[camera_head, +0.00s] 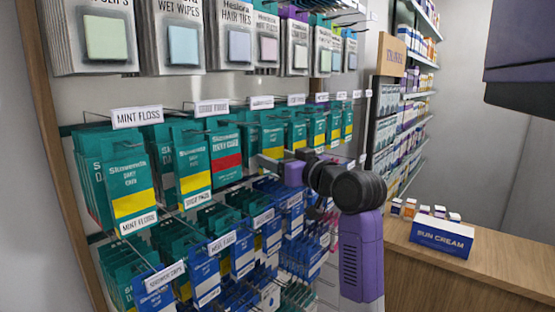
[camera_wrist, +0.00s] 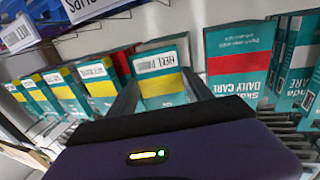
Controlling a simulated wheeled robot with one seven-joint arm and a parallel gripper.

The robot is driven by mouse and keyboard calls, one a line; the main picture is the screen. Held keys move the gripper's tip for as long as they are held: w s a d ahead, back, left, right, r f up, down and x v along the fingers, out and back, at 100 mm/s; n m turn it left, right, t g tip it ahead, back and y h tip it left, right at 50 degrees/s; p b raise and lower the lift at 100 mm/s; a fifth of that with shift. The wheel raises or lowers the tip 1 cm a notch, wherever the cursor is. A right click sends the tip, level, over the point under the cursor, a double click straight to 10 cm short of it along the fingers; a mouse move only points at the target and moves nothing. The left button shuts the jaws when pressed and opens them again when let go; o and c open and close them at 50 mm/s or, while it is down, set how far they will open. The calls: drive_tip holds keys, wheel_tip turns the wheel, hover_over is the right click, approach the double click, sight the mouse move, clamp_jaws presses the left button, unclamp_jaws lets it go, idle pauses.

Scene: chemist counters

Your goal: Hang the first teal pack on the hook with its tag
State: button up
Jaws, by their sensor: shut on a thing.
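My gripper (camera_wrist: 160,88) is shut on a teal pack (camera_wrist: 162,48) with a yellow band, which shows between the two fingers in the wrist view. A white tag, partly readable as "HEEL P...", lies across this pack. In the head view my gripper (camera_head: 273,162) is at the middle of the rack, largely hidden by my arm, with the teal pack (camera_head: 272,138) in front of it. The hooks (camera_head: 185,109) carry rows of teal packs and white tags. Which hook the held pack lines up with cannot be told.
A teal pack with a red band (camera_head: 226,160) hangs to the left of my gripper. Blue packs (camera_head: 205,275) hang below, and grey cards (camera_head: 170,40) above. A wooden counter (camera_head: 430,285) with a blue box (camera_head: 441,236) stands at the right. Neighbouring packs hang close together.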

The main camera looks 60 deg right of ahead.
drive_tip(key=o, duration=1.4)
drive_tip(key=shift+o, duration=0.2)
drive_tip(key=b+v, duration=0.2)
drive_tip(key=v, duration=0.6)
drive_tip(key=shift+w, duration=0.1)
